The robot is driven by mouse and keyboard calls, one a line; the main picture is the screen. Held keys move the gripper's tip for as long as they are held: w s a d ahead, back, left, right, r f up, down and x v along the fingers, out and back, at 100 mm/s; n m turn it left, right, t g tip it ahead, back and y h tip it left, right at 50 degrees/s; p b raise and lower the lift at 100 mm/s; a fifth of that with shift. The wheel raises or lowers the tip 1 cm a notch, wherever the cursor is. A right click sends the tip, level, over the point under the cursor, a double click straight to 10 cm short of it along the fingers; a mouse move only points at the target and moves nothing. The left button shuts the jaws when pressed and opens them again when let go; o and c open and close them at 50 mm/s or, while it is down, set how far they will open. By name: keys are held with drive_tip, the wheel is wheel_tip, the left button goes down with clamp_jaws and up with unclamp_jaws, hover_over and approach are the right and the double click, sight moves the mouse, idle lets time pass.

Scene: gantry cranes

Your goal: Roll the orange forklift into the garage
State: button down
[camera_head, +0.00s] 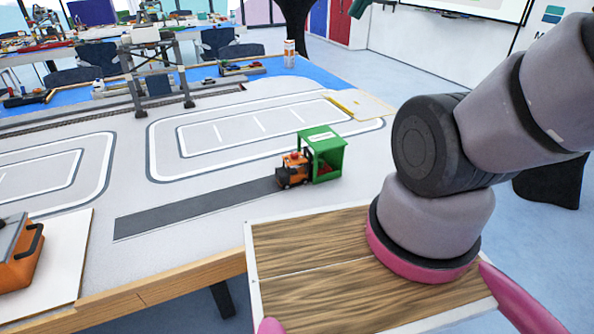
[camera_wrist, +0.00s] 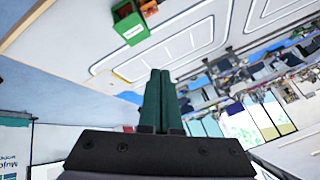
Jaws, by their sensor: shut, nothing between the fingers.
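The small orange and black forklift (camera_head: 292,170) stands on the grey table at the right end of a dark road strip. The green garage (camera_head: 330,158) is just right of it, with a white label on its roof. The forklift's right end overlaps the garage's opening; how far it reaches inside I cannot tell. In the wrist view the garage (camera_wrist: 131,27) is at the top, with the orange forklift (camera_wrist: 149,8) beside it. My gripper (camera_wrist: 161,72) shows there with its two dark green fingers together and empty, apart from both things.
The dark road strip (camera_head: 190,207) is clear left of the forklift. A gantry crane model (camera_head: 155,70) stands at the back left. An orange toolbox (camera_head: 20,255) lies at the left edge. A white and orange can (camera_head: 289,53) stands at the far edge.

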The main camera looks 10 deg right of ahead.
drive_tip(key=w+f+g, duration=0.2)
drive_tip(key=w+f, duration=0.5)
drive_tip(key=w, duration=0.1)
drive_tip(key=n+g+h, duration=0.2)
drive_tip(key=n+g, duration=0.1)
hover_over(293, 167)
drive_tip(key=s+d, duration=0.4)
drive_tip(key=s, duration=0.1)
wheel_tip(293, 167, down, 18)
drive_tip(key=f, duration=0.1)
drive_tip(key=a+f, duration=0.1)
drive_tip(key=f, duration=0.6)
drive_tip(key=a+f+n+g, duration=0.1)
drive_tip(key=f, duration=0.7)
drive_tip(key=a+f+g, duration=0.1)
drive_tip(key=f, duration=0.6)
drive_tip(key=shift+s+a+f+n, duration=0.3)
drive_tip(key=shift+a+f+n, duration=0.05)
drive_tip(key=shift+n, duration=0.05)
drive_tip(key=w, duration=0.2)
drive_tip(key=shift+w, duration=0.3)
drive_tip(key=shift+w+a, duration=0.15)
drive_tip(key=shift+w, duration=0.6)
drive_tip(key=shift+w, duration=0.1)
